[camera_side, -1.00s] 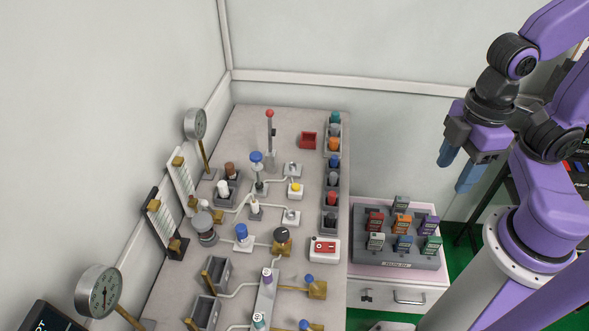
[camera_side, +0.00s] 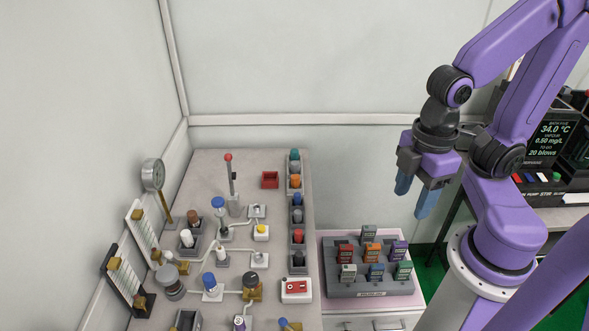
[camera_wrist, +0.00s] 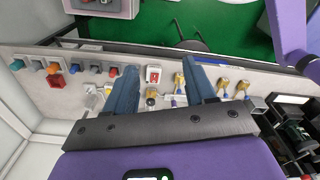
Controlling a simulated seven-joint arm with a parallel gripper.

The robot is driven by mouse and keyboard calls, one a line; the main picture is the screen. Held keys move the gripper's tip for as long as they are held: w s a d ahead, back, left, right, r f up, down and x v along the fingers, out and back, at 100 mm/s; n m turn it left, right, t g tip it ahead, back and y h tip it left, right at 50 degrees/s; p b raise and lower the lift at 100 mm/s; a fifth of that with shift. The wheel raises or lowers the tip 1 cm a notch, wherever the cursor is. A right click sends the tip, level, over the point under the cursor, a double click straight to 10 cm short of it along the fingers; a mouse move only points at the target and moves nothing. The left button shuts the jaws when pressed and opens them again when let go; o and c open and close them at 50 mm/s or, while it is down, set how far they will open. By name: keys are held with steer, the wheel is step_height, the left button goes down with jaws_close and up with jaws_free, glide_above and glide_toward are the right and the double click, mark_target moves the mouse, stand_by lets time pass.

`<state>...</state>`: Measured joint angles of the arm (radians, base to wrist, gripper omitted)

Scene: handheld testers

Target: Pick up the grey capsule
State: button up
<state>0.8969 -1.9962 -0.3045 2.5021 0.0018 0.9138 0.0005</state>
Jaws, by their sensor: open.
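My gripper (camera_side: 411,203) hangs with its two blue fingers apart and empty, in the air above and beyond the tester rack at the right. In the wrist view my gripper (camera_wrist: 164,66) is open with nothing between the fingers. A row of small coloured capsule-like pieces stands in dark holders along the bench's right edge. A grey one (camera_side: 297,215) sits between a blue one (camera_side: 297,199) and a red one (camera_side: 297,236). Another greyish one (camera_side: 295,168) sits between teal and orange pieces. I cannot tell which is the named capsule. My gripper is well apart from both.
A grey rack (camera_side: 345,291) of several coloured handheld testers stands on a pink-topped cabinet right of the bench. The bench (camera_side: 200,170) holds valves, pipes, gauges, a tall red-tipped lever (camera_side: 231,180) and a white box with red panel (camera_side: 296,290).

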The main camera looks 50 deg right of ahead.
steer(key=shift+o, duration=0.5)
